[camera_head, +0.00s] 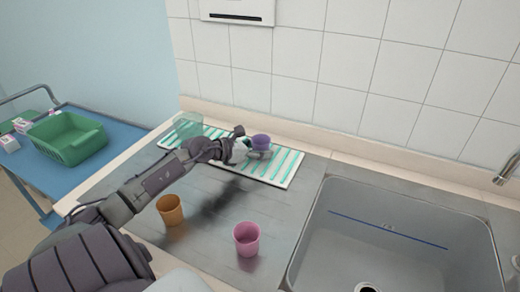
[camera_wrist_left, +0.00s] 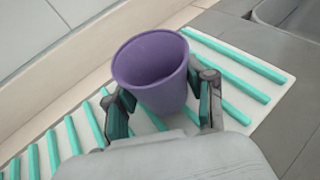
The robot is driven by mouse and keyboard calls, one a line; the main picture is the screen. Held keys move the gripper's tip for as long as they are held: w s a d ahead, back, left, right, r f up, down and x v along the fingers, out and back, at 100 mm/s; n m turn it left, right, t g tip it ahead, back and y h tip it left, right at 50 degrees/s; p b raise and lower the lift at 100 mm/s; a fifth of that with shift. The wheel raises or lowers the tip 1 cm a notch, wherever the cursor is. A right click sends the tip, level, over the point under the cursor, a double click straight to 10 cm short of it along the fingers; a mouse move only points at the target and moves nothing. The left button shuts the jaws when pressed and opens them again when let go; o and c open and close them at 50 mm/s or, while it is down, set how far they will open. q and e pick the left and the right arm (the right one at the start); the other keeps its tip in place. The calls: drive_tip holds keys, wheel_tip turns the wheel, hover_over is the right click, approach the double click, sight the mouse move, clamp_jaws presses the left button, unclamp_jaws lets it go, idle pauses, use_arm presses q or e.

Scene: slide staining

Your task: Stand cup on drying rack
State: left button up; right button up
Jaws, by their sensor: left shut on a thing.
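A purple cup (camera_head: 261,142) is upright between the fingers of my left gripper (camera_head: 256,151), over the right part of the drying rack (camera_head: 287,176). The rack is white with teal bars. The left wrist view shows the cup (camera_wrist_left: 152,72) with its open mouth up and the fingers of my left gripper (camera_wrist_left: 165,110) shut on its two sides. The rack (camera_wrist_left: 262,110) lies under and around it. I cannot tell whether the cup's base touches the rack. My right gripper is not in view.
An orange cup (camera_head: 171,210) and a pink cup (camera_head: 246,239) stand on the grey counter. A clear teal container (camera_head: 187,126) is at the rack's left end. The sink (camera_head: 400,240) is at right. A green basket (camera_head: 68,138) is on a blue cart at left.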

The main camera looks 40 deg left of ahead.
use_arm(q)
drive_tip(key=o, duration=1.1)
drive_tip(key=shift+f, duration=0.15)
drive_tip(key=shift+o, duration=0.2)
drive_tip(key=shift+r, duration=0.2)
drive_tip(key=shift+s, duration=0.15)
drive_tip(key=b+v, duration=0.1)
drive_tip(key=v, duration=1)
drive_tip(key=shift+s+a+r, duration=0.1)
drive_tip(key=shift+s+a, duration=0.05)
drive_tip(key=shift+s, duration=0.2)
